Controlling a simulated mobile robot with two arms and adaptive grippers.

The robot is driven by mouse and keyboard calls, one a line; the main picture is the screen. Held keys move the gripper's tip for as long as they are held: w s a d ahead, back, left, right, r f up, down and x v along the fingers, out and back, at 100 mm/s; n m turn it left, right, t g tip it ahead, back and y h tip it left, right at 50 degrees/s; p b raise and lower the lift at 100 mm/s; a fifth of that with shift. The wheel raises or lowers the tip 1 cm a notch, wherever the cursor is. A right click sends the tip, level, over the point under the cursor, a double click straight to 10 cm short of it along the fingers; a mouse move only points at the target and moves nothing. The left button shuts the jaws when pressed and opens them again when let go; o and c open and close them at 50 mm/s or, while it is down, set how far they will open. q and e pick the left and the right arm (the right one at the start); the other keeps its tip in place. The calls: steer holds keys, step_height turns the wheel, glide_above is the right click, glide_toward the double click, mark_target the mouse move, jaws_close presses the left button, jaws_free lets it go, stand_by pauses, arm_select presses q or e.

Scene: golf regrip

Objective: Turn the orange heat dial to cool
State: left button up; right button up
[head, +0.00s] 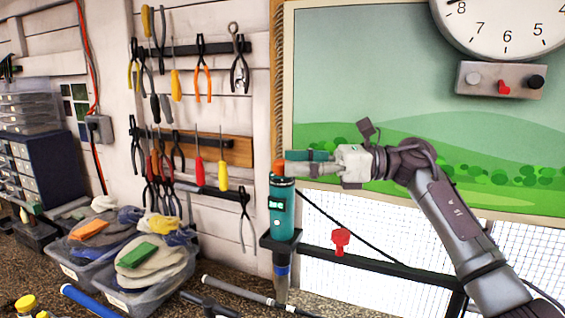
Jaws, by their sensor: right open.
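The orange heat dial (279,168) sits on top of an upright teal heat tool (281,212) with a small lit display. The tool stands in a dark holder (281,242). My right gripper (298,165) comes in from the right at the dial's height. It is open, with its fingertips close to the dial's right side. I cannot tell whether they touch it. A teal bar shows by the upper finger; I cannot tell whether it is part of the gripper. The display is too small to read. My left gripper is not in view.
Clear bins (130,275) with gloves and golf clubs (235,292) lie below. A red knob (341,241) hangs by a black bar. A clock (505,25) hangs at upper right.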

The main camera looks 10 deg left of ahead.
steer(key=w+d, duration=0.1)
steer(key=d, duration=0.8)
steer(key=shift+w, duration=0.4)
steer(key=shift+f, duration=0.1)
